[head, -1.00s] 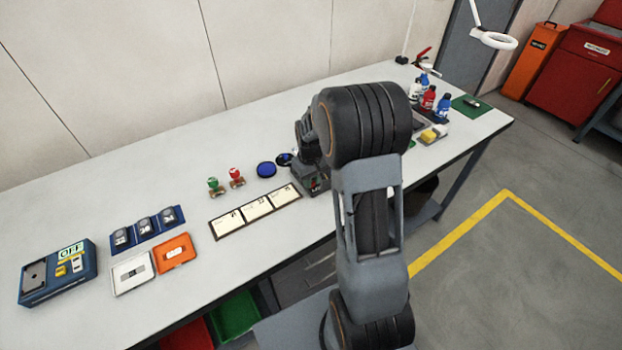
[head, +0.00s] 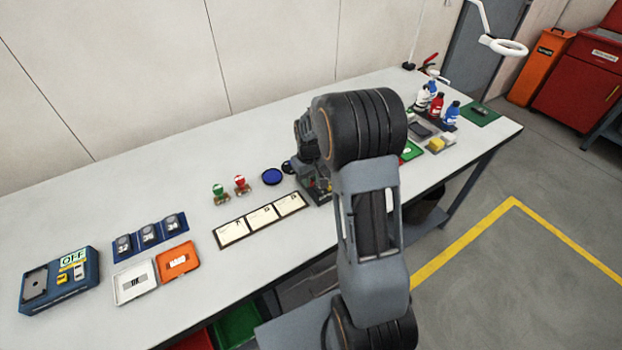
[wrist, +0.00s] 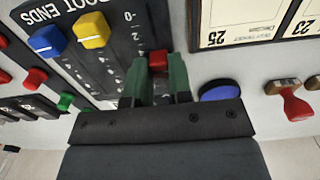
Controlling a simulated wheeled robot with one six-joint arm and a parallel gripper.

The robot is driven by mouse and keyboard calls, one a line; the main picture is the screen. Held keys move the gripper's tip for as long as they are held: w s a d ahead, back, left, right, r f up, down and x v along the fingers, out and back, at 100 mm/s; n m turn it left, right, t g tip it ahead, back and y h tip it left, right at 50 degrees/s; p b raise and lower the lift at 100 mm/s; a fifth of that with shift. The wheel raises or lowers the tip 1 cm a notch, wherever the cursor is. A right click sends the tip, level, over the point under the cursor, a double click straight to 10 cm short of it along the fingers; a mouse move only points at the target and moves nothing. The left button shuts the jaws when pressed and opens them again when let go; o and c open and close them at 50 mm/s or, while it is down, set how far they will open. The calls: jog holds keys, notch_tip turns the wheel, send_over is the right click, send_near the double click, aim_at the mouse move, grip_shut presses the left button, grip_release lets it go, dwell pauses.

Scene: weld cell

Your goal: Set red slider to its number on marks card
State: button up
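The red slider (wrist: 158,60) shows in the wrist view on a dark panel (wrist: 115,55) marked "ROOT ENDS", beside a scale with 0, 2 and 4. My gripper (wrist: 160,72) has its two green fingers on either side of the red knob, with no clear gap. The knob's exact mark on the scale is partly hidden by the fingers. A blue slider (wrist: 46,41) and a yellow slider (wrist: 90,30) stand to the left. In the head view my arm hides the gripper and most of the panel. A strip of three cards (head: 262,218) lies on the bench; I cannot tell which is the marks card.
Cards reading 25 (wrist: 228,25) and 23 lie right of the panel in the wrist view. A blue round pad (wrist: 220,92) and a red-handled stamp (wrist: 292,105) are near the gripper. A blue box marked OFF (head: 60,280) stands at the bench's left end.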

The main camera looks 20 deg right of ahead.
jog(key=o, duration=0.4)
jog(key=shift+w+a, duration=0.1)
jog(key=shift+o, duration=0.2)
jog(key=shift+r, duration=0.1)
notch_tip(320, 180, up, 14)
jog(key=shift+b, duration=0.3)
jog(key=shift+f, duration=0.2)
jog(key=s+a+t, duration=0.1)
jog(key=s+a, duration=0.2)
jog(key=s, duration=0.3)
jog(key=s+a+t, duration=0.1)
jog(key=s+a, duration=0.2)
jog(key=s, duration=0.3)
jog(key=s+a+m+t, duration=0.1)
jog(key=s+a+t, duration=0.1)
jog(key=s, duration=0.4)
jog(key=shift+s+a+r, duration=0.4)
jog(key=shift+a+r, duration=0.05)
